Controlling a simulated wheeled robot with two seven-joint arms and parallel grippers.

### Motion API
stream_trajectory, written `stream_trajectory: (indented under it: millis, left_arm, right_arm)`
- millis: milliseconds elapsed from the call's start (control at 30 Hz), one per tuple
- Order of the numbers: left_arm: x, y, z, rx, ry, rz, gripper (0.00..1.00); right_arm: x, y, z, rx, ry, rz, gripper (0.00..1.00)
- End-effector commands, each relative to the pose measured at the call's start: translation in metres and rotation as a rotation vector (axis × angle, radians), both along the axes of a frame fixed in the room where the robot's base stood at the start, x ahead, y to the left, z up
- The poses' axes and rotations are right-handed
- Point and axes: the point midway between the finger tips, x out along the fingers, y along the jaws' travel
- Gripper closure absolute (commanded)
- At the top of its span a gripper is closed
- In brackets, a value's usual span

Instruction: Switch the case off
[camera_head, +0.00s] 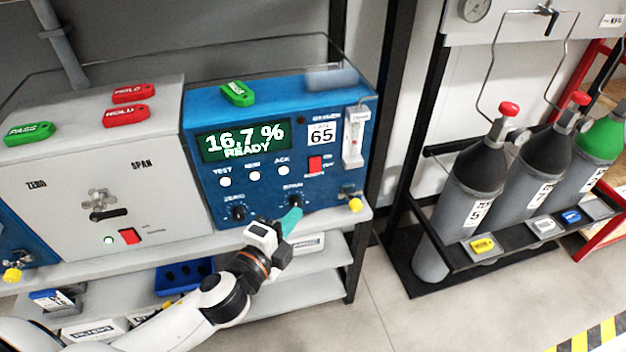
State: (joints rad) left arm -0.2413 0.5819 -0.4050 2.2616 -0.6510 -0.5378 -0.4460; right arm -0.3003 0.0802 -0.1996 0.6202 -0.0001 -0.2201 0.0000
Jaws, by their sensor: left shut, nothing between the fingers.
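The grey case (60,190) stands at the left of the shelf, marked ZERO and SPAN. It has a black-handled valve (110,213), a red rocker switch (130,236) and a small pale green lamp (108,240) low on its front. The blue analyser (285,105) stands beside it, its display (243,140) reading "16.7 % READY". It has its own red switch (315,163) at the right. My left gripper (290,221), with teal fingers, is shut and empty in front of the analyser's lower edge, near the SPAN knob (296,201). My right gripper is out of view.
Red HOLD tags (126,115) and a green PASS tag (29,133) lie on the grey case; another green tag (238,93) lies on the analyser. A yellow knob (355,205) sticks out at the analyser's lower right. Gas cylinders (470,190) stand in a rack at right.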

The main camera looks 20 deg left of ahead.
Motion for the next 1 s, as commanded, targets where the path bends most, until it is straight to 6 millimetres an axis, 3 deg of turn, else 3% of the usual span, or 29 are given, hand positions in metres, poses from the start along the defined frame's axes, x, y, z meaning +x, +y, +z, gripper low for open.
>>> stream_trajectory:
  millis: [233,367,767,1000]
  left_arm:
    - [0.003,0.000,0.000,-0.002,0.001,0.000,1.00]
    - [0.016,-0.003,0.000,-0.003,0.001,0.000,1.00]
    - [0.097,-0.019,-0.007,-0.004,0.001,0.001,1.00]
    - [0.125,-0.002,-0.013,-0.001,0.002,0.001,1.00]
  right_arm:
    - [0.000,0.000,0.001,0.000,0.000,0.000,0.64]
    - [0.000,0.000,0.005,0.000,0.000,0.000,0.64]
    - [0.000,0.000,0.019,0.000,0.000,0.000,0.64]
    - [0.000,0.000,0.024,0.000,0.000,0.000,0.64]
